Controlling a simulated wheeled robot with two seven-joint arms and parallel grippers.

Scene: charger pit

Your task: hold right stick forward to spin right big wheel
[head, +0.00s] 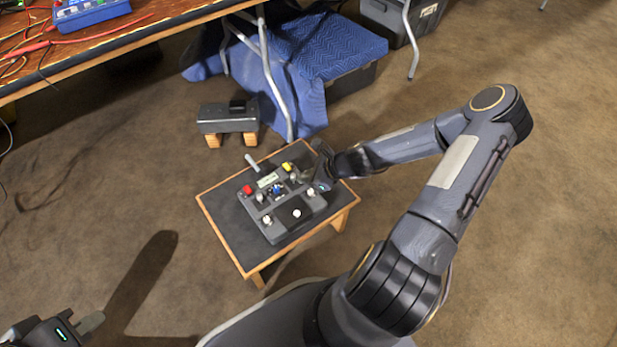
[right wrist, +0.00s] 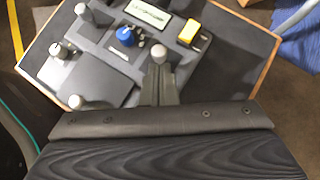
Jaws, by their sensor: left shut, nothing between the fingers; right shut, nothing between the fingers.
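A dark control box (head: 280,230) lies on a small wood-edged table. It carries several sticks, a red button (head: 247,190), a yellow button (head: 287,166), a blue knob (head: 277,189) and a display (head: 267,180). The stick on the box's right side (head: 293,177) also shows in the right wrist view (right wrist: 158,53). My right gripper (right wrist: 160,88) is shut and empty, its tips right beside that stick; I cannot tell if they touch. My left gripper (head: 92,321) is shut and empty, low at the left, away from the box. I cannot make out a big wheel.
The small table (head: 219,218) has some bare top around the box. A grey device (head: 228,118) on wooden blocks stands behind it. A blue blanket (head: 330,45) and metal table legs are beyond. A workbench (head: 120,38) is at upper left. Carpet is open at right.

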